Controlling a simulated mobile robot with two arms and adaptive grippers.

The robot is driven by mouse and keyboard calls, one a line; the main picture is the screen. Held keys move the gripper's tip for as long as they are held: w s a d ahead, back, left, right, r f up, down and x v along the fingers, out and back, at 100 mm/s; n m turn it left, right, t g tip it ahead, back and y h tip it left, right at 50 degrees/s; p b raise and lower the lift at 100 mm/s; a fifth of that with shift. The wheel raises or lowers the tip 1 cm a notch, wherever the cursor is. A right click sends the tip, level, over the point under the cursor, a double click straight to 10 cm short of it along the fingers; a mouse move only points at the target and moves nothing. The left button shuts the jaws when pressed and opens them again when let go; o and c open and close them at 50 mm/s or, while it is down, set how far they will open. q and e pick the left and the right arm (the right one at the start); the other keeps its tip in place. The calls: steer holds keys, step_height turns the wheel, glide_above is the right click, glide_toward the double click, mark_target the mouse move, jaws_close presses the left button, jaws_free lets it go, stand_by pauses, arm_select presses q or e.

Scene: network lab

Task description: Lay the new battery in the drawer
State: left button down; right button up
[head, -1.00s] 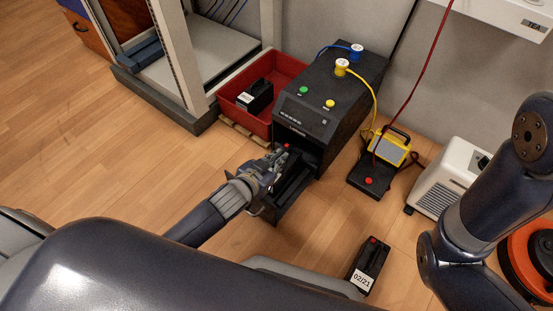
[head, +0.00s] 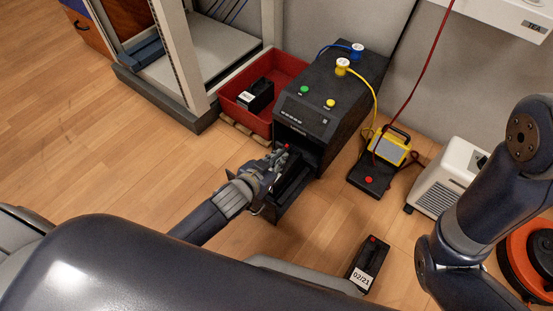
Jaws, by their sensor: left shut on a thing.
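The drawer (head: 268,213) stands pulled out at the foot of the black power unit (head: 325,105). My left gripper (head: 275,165) is at the left side of the drawer, shut on a dark battery (head: 287,149) with a red cap. My fingers hide most of this battery, which is in or just over the drawer; I cannot tell if it rests on the bottom. No date label shows on it.
A red crate (head: 229,99) with a labelled black battery (head: 256,95) stands behind left, beside an open rack (head: 205,108). A yellow device (head: 391,148) and a black block with a red cap (head: 369,181) are right of the unit. A white heater-like box (head: 447,175) stands farther right.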

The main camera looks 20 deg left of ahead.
arm_select(q)
steer(key=shift+w+d+r, duration=0.1)
steer(key=shift+r, duration=0.15)
steer(key=c, duration=1.6)
jaws_free()
steer(key=shift+c, duration=0.2)
steer(key=shift+s+f, duration=0.2)
steer(key=shift+f, duration=0.15)
steer(key=v, duration=1.2)
steer(key=shift+r, duration=0.2)
